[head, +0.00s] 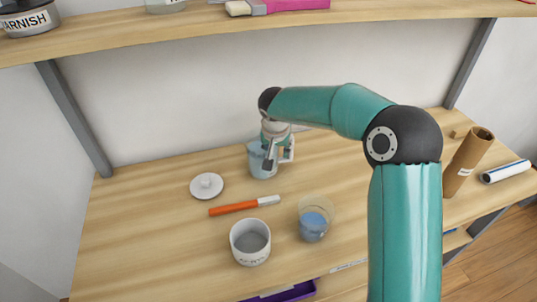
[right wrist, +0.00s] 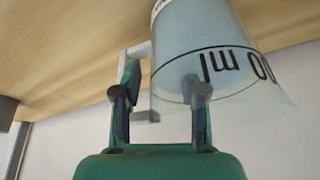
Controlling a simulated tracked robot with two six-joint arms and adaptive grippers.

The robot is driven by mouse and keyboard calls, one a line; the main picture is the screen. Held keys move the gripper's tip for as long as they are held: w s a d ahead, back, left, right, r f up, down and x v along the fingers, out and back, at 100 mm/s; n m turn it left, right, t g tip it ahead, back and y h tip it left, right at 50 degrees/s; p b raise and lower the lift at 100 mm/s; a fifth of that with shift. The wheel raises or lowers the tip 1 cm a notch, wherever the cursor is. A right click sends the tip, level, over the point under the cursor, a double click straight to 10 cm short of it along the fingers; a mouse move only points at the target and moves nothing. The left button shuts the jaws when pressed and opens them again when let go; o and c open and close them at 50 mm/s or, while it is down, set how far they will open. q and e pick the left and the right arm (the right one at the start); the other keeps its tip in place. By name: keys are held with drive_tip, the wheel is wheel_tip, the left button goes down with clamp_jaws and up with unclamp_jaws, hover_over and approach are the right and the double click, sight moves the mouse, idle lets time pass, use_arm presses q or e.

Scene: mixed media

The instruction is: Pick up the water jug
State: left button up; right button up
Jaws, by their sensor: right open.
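The water jug (head: 258,162) is a pale blue, see-through vessel standing on the worktop at the back, left of my right gripper. In the right wrist view the jug (right wrist: 205,55) is close up, with dark "ml" lettering, and appears upside down. Its grey handle (right wrist: 147,117) shows near the left finger, partly hidden by it. My right gripper (head: 278,156) is at the jug's right side; its fingers (right wrist: 163,95) are apart. Whether they touch the jug or handle I cannot tell. My left gripper is in neither view.
A cardboard tube (head: 467,162) and a white roll (head: 505,172) are at right. A shelf (head: 180,32) runs above.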

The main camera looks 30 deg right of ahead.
clamp_jaws()
drive_tip(key=shift+r, duration=0.25)
idle(0.4)
drive_tip(key=shift+r, duration=0.55)
drive_tip(key=shift+s+d+r+b, duration=0.15)
drive_tip(key=shift+d+r+b, duration=0.1)
drive_tip(key=shift+r, duration=0.25)
drive_tip(key=shift+s+d+r+b, duration=0.1)
drive_tip(key=shift+d+r+b, duration=0.1)
drive_tip(key=shift+r, duration=0.3)
drive_tip(key=s+d+b, duration=0.2)
drive_tip(key=s+d, duration=0.8)
drive_tip(key=d, duration=0.3)
drive_tip(key=shift+d+b, duration=0.35)
